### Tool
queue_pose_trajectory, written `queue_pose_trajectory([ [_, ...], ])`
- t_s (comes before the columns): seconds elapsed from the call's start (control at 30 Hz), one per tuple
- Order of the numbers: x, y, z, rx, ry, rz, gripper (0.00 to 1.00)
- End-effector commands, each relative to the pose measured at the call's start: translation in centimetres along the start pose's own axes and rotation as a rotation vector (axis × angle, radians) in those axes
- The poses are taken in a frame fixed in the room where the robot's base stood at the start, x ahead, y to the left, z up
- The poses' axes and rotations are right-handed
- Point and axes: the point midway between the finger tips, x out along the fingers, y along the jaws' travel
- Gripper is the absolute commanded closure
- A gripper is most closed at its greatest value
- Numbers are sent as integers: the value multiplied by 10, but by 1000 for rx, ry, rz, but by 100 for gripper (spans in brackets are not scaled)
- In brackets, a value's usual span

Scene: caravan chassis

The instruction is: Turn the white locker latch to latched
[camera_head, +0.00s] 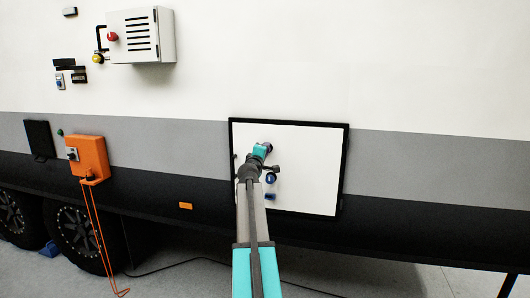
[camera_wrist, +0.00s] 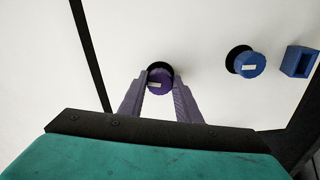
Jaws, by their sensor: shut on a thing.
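The white locker (camera_head: 310,165) is a white panel in a black frame, low on the caravan's side in the head view. Its face fills most of the wrist view (camera_wrist: 205,35). A round purple knob (camera_wrist: 160,78) with a pale label, seemingly the latch, stands on it over a dark round base. My gripper (camera_wrist: 161,97) is shut on this knob, with one purple finger on each side. In the head view my gripper (camera_head: 268,148) reaches the upper middle of the panel and hides the knob. Which way the latch is turned is not clear.
A blue round knob (camera_wrist: 246,63) and a blue square fitting (camera_wrist: 298,61) sit to the right in the wrist view. Further left in the head view are an orange box (camera_head: 87,158) with a hanging cord and a white vented cabinet (camera_head: 140,35).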

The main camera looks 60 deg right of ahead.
Motion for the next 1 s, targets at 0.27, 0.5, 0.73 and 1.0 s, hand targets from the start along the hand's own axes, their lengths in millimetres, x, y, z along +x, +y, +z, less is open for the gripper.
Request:
queue_pose_trajectory([
  [0.27, -2, -1, 1, -169, -3, -3, 92],
  [0.5, -2, -2, 2, -228, -4, -4, 92],
  [0.73, -2, -3, 2, -234, -5, -5, 92],
  [1.0, -2, -3, 2, -232, -4, -5, 51],
])
